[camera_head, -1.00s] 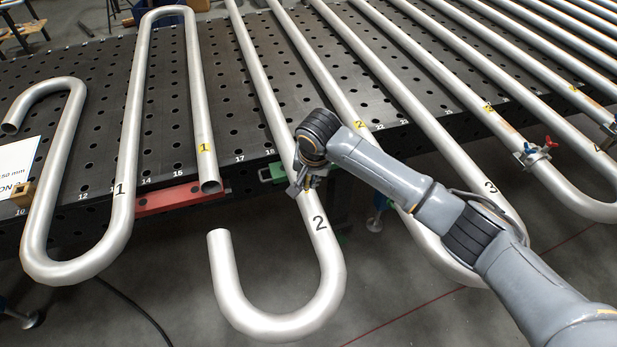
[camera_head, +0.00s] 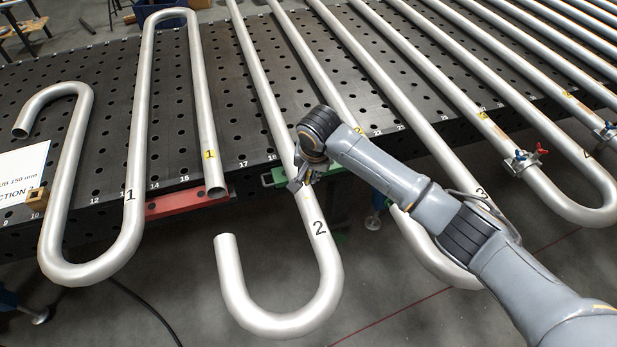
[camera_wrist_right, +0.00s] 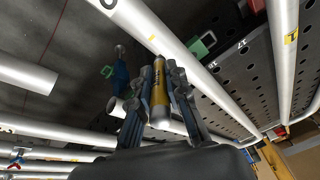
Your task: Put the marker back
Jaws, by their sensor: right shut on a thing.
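The marker (camera_wrist_right: 160,92), yellow with a silver end, stands between the two fingers of my right gripper (camera_wrist_right: 158,75) in the right wrist view, and the gripper is shut on it. Its far end is close to a silver pipe; I cannot tell whether it touches. In the head view my right gripper (camera_head: 298,182) is beside the straight run of the coil numbered 2 (camera_head: 331,262), just above the number. The marker is not clear there, hidden by the wrist and too small. My left gripper is not in view. I see no sure marker holder.
The black perforated table (camera_head: 112,110) carries several serpentine pipes. Coil 1 (camera_head: 68,185) lies at the left, by a white sign (camera_head: 22,170) and a small wooden block (camera_head: 37,197). Pipe bends overhang the front edge. A clamp with red and blue handles (camera_head: 522,160) sits at the right.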

